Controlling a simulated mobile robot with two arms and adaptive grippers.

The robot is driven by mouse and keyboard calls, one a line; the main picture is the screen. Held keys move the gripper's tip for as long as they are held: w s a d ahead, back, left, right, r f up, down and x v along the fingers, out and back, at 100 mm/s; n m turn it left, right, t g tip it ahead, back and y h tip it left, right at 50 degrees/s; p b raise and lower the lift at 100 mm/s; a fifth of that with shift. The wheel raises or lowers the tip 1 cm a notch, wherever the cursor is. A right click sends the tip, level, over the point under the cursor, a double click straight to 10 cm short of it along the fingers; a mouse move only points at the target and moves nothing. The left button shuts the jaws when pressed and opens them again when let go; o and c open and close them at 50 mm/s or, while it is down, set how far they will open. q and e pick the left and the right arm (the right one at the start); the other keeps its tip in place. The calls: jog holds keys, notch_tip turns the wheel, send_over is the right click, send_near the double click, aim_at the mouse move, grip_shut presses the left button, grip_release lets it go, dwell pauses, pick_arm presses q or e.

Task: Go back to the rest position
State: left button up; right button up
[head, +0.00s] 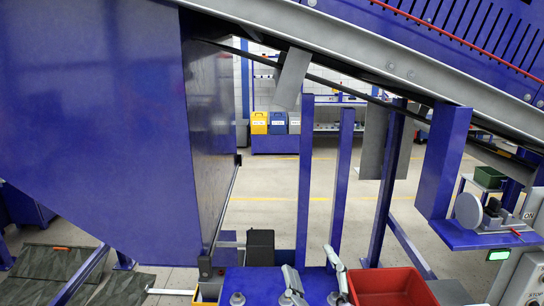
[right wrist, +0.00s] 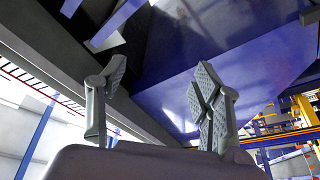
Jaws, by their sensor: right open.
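My right gripper (head: 314,278) is low in the middle of the head view. Its two grey fingers stand apart with nothing between them. The right wrist view also shows the right gripper (right wrist: 158,88) open and empty, with the blue underside of the machine (right wrist: 210,95) behind the fingers. My left gripper is in neither view. A red bin (head: 428,293) is close to the right of the right gripper in the head view. Its lower part is cut off by the picture edge.
A large blue chute panel (head: 95,110) fills the left. A sloping grey conveyor beam (head: 390,60) crosses overhead. Blue posts (head: 305,180) stand beyond the gripper. A black box (head: 260,247) is left of it. A blue shelf (head: 450,234) juts in at right. Open floor (head: 270,190) lies behind.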

jog(key=s+d+f+m+g+h, duration=0.3)
jog(key=d+f+g, duration=0.15)
jog(key=f, duration=0.45)
jog(key=s+d+f+m+g+h, duration=0.25)
jog(key=d+f, duration=0.25)
jog(key=f, duration=0.4)
jog(key=s+d+f+m+g, duration=0.2)
jog(key=s+f+g, duration=0.4)
jog(key=s, duration=0.4)
jog(key=s+d+f+m+g, duration=0.15)
jog(key=s+f+g, duration=0.25)
jog(key=s+f, duration=0.4)
notch_tip(320, 180, down, 24)
jog(key=s+g, duration=0.1)
jog(key=s, duration=0.1)
jog(key=s+d+f+g, duration=0.1)
jog(key=s+d+f, duration=0.2)
jog(key=s+f, duration=1.4)
jog(key=shift+s+f+n+g, duration=0.15)
jog(key=shift+f+n+g, duration=0.15)
jog(key=shift+n, duration=0.1)
